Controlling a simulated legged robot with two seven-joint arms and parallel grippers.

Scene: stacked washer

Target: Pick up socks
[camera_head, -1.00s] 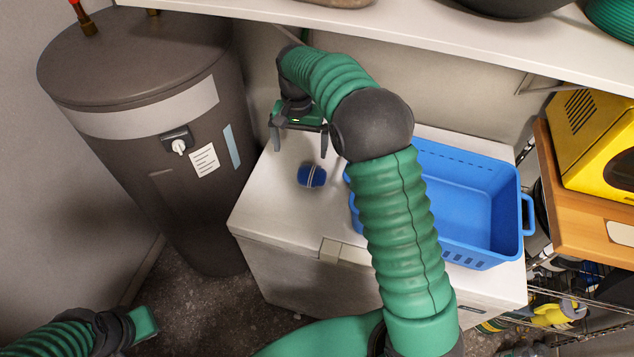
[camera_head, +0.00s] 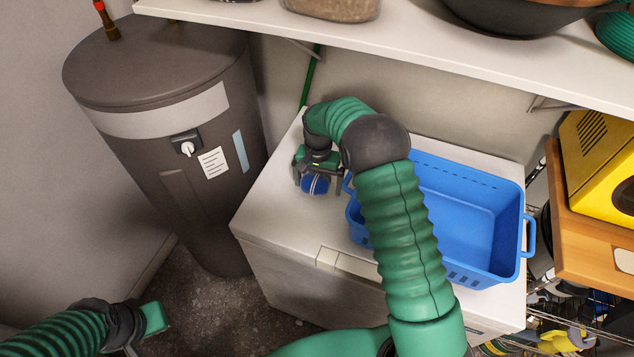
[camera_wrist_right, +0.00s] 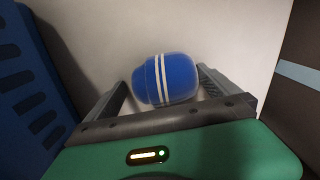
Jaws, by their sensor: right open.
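A rolled pair of blue socks (camera_head: 315,185) with white stripes lies on the white washer top (camera_head: 275,215). My right gripper (camera_head: 317,184) is open and low over the socks, pointing down. In the right wrist view the socks (camera_wrist_right: 166,80) sit between the two spread fingers, nearer the right finger. I cannot tell whether a finger touches them. My left gripper (camera_head: 140,328) is at the lower left, away from the washer; its fingers are mostly hidden.
A blue basket (camera_head: 470,205), empty where I can see, stands on the washer right of the socks, partly behind my right arm. A grey tank (camera_head: 165,130) stands at left. A white shelf (camera_head: 400,45) overhangs the back. A yellow appliance (camera_head: 600,160) is at right.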

